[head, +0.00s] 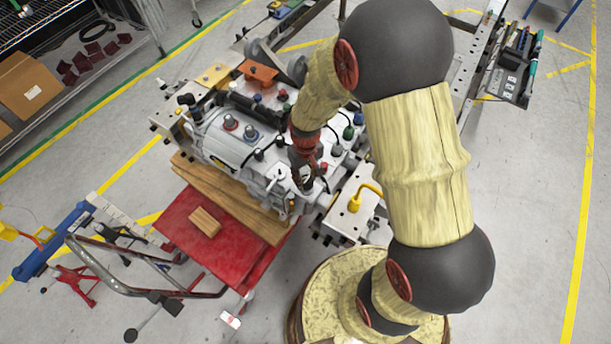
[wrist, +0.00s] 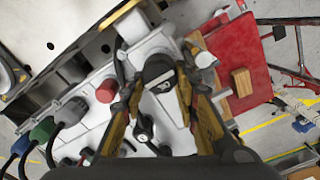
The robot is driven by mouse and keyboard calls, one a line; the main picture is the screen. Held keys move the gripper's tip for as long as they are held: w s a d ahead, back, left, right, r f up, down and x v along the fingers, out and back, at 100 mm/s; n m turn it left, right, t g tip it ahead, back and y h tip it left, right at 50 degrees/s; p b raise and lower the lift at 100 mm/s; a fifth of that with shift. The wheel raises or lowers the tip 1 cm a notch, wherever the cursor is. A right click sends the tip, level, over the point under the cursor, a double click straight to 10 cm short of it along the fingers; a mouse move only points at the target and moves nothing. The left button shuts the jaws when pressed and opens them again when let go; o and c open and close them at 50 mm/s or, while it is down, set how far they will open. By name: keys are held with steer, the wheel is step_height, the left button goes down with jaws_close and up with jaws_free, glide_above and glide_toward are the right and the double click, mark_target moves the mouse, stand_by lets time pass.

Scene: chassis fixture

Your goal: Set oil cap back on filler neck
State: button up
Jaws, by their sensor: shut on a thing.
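In the wrist view, a black round cap with a pale mark (wrist: 160,72), which looks like the oil cap, sits between the two fingers of my gripper (wrist: 158,64). The fingers are shut on it, one on each side. In the head view my gripper (head: 306,166) points down over the near right end of the grey engine (head: 222,148). The cap is too small and covered there to make out. I cannot pick out the filler neck for sure, nor tell whether the cap touches anything below it.
Red, blue and green caps stand on the engine, including a red cap (wrist: 106,91) and a green cap (wrist: 43,130) left of my gripper. A yellow bent handle (head: 366,196) stands close right of it. A red cart (head: 180,222) with a wood block (head: 205,222) lies front left.

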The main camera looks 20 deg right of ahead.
steer(key=shift+f+b, duration=0.35)
steer(key=shift+f, duration=0.3)
steer(key=shift+f+b, duration=0.3)
steer(key=shift+f, duration=0.15)
steer(key=o, duration=1)
steer(key=shift+o, duration=0.2)
steer(key=shift+r+p, duration=2.25)
steer(key=shift+r, duration=0.8)
